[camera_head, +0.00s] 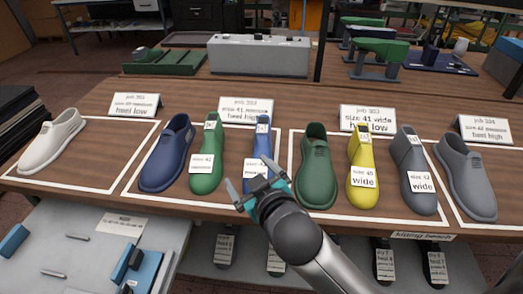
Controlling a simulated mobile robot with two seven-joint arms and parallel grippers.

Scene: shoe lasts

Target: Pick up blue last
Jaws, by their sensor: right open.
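The blue last (262,147) stands on the wooden bench inside the second white-outlined area from the left. It has a small label on top and a white size label on its front, and its lower front is partly hidden by my right gripper. A darker blue shoe (167,155) and a green last (205,160) with a label stand to its left. My right gripper (251,177) is open, with nothing seen between its fingers, in front of the blue last's lower end. I cannot tell whether it touches the last. My left gripper is not in view.
A green shoe (317,170), yellow last (360,152), grey last (412,160) and grey shoe (466,175) stand to the right. A white shoe (52,141) is at far left. Job cards (246,109) stand behind. A grey machine (259,55) is at the back.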

